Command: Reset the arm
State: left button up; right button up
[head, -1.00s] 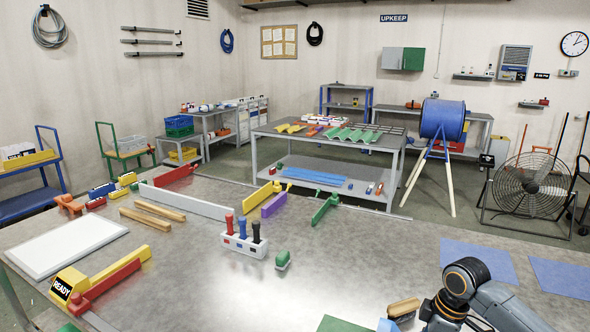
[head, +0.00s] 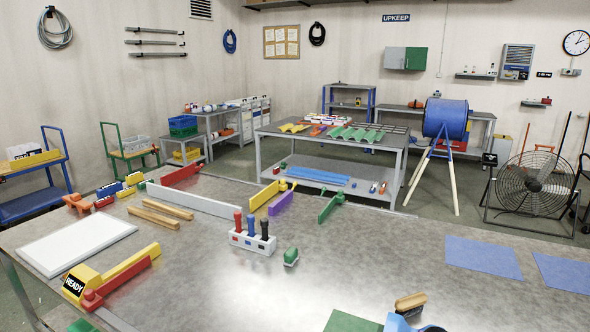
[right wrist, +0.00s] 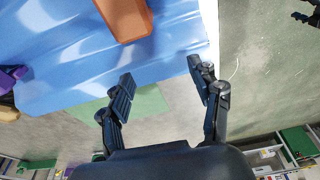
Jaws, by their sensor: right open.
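My right gripper (right wrist: 162,88) shows in the right wrist view with its two dark fingers spread apart and nothing between them. A glossy blue surface with wavy bands (right wrist: 100,60) fills the upper left beyond the fingers. An orange-brown block (right wrist: 124,18) shows over it at the top. My left gripper is in neither view.
The grey workbench (head: 340,275) holds a brush (head: 410,302), a green mat (head: 350,322), a tool holder (head: 253,242), a white board (head: 75,245) and a READY box (head: 80,283). Blue mats (head: 482,257) lie at right. A far table (head: 385,140) carries green corrugated pieces.

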jog(key=shift+m+t+y, duration=0.3)
jog(key=shift+m, duration=0.4)
jog(key=s+a, duration=0.1)
jog(key=s+a+f, duration=0.1)
jog(key=s, duration=0.1)
jog(key=s+a+f, duration=0.1)
jog(key=s, duration=0.1)
jog(key=shift+s+a+f, duration=0.2)
jog(key=shift+a, duration=0.2)
jog(key=s+d+r+m+t+h, duration=0.1)
jog(key=s+d+m, duration=0.2)
jog(key=s+m, duration=0.35)
jog(key=s+d+r+m+t+h, duration=0.1)
jog(key=s+d+m, duration=0.15)
jog(key=s, duration=0.75)
notch_tip(320, 180, down, 28)
jog(key=s+r+g, duration=0.1)
jog(key=g, duration=0.1)
jog(key=s+d+f, duration=0.2)
jog(key=s+f, duration=1.3)
jog(key=s, duration=0.1)
jog(key=shift+s+d+f+g+h, duration=0.25)
jog(key=shift+f+g+h, duration=0.05)
jog(key=shift+f+g, duration=0.1)
